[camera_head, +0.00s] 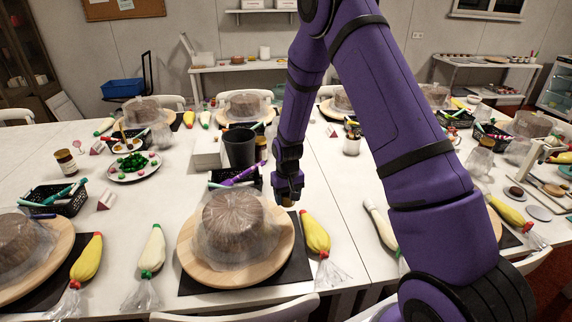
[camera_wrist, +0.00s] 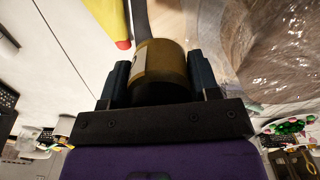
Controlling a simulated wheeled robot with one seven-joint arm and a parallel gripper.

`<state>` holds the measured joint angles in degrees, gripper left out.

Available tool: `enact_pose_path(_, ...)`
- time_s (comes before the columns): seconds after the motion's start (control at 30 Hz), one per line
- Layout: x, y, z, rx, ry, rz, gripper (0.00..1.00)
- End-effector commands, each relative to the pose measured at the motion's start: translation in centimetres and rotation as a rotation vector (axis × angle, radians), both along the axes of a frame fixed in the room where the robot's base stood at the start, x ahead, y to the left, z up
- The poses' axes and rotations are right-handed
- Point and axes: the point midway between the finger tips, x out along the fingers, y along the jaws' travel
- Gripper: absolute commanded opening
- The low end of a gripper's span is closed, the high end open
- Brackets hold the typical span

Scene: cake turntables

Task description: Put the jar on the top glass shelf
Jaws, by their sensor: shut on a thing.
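My gripper (camera_head: 288,192) is shut on a jar (camera_wrist: 162,66), which shows in the wrist view between the two dark fingers. The jar has an amber-gold body, a pale label on its left and a darker end towards my palm. In the head view only a small brownish bit of it shows below the fingers, above the table to the right of the wrapped cake. A white-framed case with shelves (camera_head: 557,90) stands at the far right edge of the head view, partly cut off. I cannot tell which of its shelves are glass.
A wrapped cake (camera_head: 228,218) sits on a wooden turntable (camera_head: 190,262) left of my gripper. A yellow piping bag (camera_head: 314,232) lies close on the right. Another labelled jar (camera_head: 66,161) stands at left. A dark cup (camera_head: 239,148) stands behind. The tables are crowded.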

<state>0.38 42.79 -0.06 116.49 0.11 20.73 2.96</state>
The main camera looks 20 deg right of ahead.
Motion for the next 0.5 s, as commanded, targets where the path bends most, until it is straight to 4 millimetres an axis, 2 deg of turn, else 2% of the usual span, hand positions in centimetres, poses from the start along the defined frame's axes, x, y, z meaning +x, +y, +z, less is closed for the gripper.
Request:
enact_pose_path(0.27, 7.2, -3.5, -1.2, 0.000, -0.003, -0.428, 0.31)
enact_pose_path(0.5, 13.7, -7.9, -2.1, 0.001, -0.003, -0.886, 0.31)
